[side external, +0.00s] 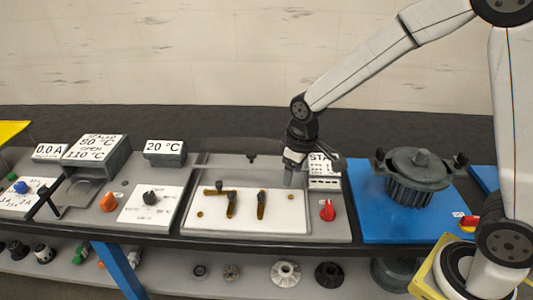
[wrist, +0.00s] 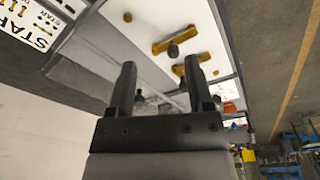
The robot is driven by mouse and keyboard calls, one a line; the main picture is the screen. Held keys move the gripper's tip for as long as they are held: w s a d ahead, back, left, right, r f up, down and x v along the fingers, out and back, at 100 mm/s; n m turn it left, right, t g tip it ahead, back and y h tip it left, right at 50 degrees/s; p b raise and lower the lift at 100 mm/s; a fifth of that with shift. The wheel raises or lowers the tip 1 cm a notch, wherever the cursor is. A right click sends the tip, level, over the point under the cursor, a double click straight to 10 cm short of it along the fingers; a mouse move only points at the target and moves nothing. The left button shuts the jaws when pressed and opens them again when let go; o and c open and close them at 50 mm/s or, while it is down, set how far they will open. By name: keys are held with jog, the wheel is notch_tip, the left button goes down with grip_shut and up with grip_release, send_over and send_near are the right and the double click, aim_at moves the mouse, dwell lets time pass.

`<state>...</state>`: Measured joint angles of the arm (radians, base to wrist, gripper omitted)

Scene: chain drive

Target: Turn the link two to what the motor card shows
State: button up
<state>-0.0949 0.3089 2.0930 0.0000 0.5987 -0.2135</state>
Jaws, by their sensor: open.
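Brown bar-shaped links lie on a white plate (side external: 245,222) in the side view. At the left, a dark knob and a short crosswise bar (side external: 210,192) meet a lengthwise link (side external: 231,206). To the right is another lengthwise link (side external: 262,206) with a dark knob. I cannot tell which is link two. In the wrist view, one link (wrist: 190,36) with a knob lies beyond my fingers, and another (wrist: 204,58) is partly hidden by a finger. A card reading "STAR" (wrist: 28,25) is partly cut off. My gripper (side external: 290,180) is open and empty, right of the links.
A red knob (side external: 327,210) stands right of the plate. A motor (side external: 417,175) sits on a blue base (side external: 375,225) farther right. A panel with a black knob (side external: 150,198) and an orange knob (side external: 108,202) is at the left. Small brass studs sit on the plate.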

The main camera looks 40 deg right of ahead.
aim_at(231, 193)
jog(key=w+a+n, duration=0.1)
jog(key=w+a, duration=0.2)
jog(key=w, duration=0.1)
jog(key=w+a+f+n+g, duration=0.1)
jog(key=w+a+n, duration=0.1)
jog(key=w+a, duration=0.1)
jog(key=w+a+f+n, duration=0.1)
jog(key=w+a+n, duration=0.1)
jog(key=w, duration=0.4)
jog(key=shift+a+f+g, duration=0.2)
jog(key=shift+a+g, duration=0.1)
jog(key=shift+a, duration=0.35)
jog(key=shift+f, duration=3.9)
grip_shut()
